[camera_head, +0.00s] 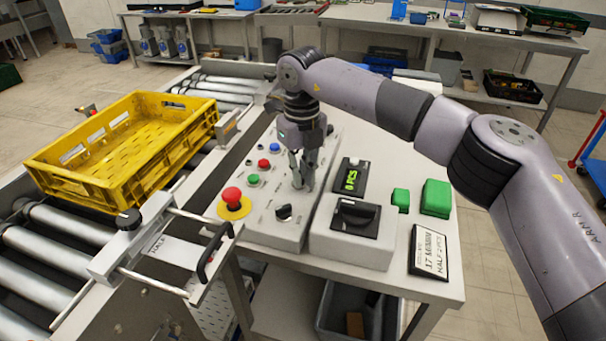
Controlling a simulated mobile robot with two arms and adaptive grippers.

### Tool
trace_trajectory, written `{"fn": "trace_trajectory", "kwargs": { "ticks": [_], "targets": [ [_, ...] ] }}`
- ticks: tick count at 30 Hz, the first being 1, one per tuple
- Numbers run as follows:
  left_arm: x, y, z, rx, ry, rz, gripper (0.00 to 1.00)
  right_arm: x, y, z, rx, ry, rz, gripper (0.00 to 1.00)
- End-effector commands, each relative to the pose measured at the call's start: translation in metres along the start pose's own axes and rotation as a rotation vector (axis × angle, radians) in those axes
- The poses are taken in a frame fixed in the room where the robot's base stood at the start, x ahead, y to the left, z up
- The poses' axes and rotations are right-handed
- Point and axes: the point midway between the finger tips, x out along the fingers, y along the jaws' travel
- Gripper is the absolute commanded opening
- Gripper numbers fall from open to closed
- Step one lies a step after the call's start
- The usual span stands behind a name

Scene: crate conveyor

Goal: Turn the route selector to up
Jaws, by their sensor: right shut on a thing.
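My right gripper (302,172) reaches down from above onto the grey sloped control panel (265,222). Its fingers are shut on a small knob on the panel's right side, which I take for the route selector; the fingers hide it, so its setting cannot be read. Nearer the front of the panel is a black rotary knob (284,212), apart from the fingers. To its right, a larger black rotary switch (356,213) sits on a separate grey box (350,246). My left gripper is not in view.
A red emergency stop (232,197) and several coloured buttons lie left of the gripper. A yellow crate (120,150) stands on the roller conveyor (50,240). A green-lit display (351,178), green blocks (436,197) and a printed card (428,252) are to the right.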

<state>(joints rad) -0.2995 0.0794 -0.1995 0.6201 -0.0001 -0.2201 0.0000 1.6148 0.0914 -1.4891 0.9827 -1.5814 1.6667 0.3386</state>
Motion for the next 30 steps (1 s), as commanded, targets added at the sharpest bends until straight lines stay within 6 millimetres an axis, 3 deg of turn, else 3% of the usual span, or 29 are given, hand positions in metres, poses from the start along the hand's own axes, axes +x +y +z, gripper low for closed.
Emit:
{"fn": "trace_trajectory", "kwargs": {
  "ticks": [22,23,30],
  "targets": [
    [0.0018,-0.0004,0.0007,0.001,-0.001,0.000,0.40,-0.0016,0.0007,0.0007,0.084,-0.003,-0.001,0.00],
    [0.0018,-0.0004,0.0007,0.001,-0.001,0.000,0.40,-0.0016,0.0007,0.0008,0.084,-0.003,-0.001,0.11],
    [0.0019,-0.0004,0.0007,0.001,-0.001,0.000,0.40,-0.0009,0.0008,0.0004,0.083,-0.002,0.000,0.27]
  ]
}}
